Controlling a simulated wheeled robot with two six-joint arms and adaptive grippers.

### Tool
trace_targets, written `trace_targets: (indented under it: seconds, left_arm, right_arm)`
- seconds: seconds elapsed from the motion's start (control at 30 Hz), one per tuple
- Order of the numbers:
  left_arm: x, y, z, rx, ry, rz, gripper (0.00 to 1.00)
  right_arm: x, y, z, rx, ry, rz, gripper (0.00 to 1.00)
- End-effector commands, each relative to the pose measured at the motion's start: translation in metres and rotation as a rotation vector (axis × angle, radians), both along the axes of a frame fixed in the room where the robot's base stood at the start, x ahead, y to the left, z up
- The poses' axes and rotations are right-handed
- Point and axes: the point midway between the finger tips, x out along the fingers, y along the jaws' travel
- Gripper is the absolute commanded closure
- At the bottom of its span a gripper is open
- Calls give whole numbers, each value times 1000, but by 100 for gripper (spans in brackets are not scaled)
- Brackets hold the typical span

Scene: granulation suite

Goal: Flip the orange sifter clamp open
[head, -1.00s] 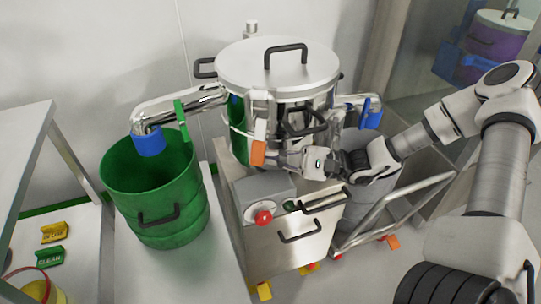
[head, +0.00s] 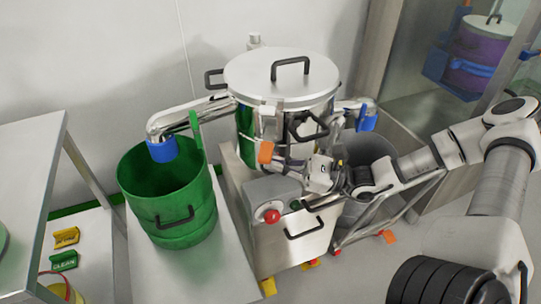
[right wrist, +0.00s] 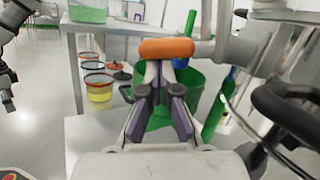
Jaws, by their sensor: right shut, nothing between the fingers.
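The orange sifter clamp (head: 265,152) is on the front of the steel sifter (head: 282,85), below its lid. My right gripper (head: 291,163) is just to the right of the clamp in the head view. In the right wrist view the clamp (right wrist: 166,48) is a rounded orange bar across the picture, right beyond the fingertips of my right gripper (right wrist: 162,82). The fingers are shut and empty; I cannot tell whether they touch the clamp. A dark gripper, apparently my left one (right wrist: 7,98), hangs at the left edge of the wrist view, apart from the clamp.
A green drum (head: 170,205) stands left of the sifter under a blue-ended outlet pipe (head: 162,149). A control box with a red knob (head: 271,216) is below the clamp. A black handle (head: 308,127) is close to my right gripper. A steel shelf (head: 30,165) is at far left.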

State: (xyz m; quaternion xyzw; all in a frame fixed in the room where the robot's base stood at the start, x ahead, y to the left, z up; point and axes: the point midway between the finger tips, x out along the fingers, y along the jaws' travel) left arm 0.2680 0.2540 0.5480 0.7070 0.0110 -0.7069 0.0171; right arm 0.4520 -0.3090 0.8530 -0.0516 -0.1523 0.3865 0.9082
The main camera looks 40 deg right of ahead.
Motion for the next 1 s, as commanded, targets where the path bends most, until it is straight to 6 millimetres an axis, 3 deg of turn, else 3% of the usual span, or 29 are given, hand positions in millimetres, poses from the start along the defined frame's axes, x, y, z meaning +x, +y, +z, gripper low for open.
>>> trace_targets:
  seconds: [0.03,0.43,1.0]
  left_arm:
    - [0,0,10,0,0,0,0]
    - [0,0,33,0,0,-1,0]
    - [0,0,47,0,0,0,0]
  right_arm:
    - [-1,-1,8,34,30,-2,100]
    - [-7,2,31,286,279,0,100]
    - [-6,2,45,275,273,0,100]
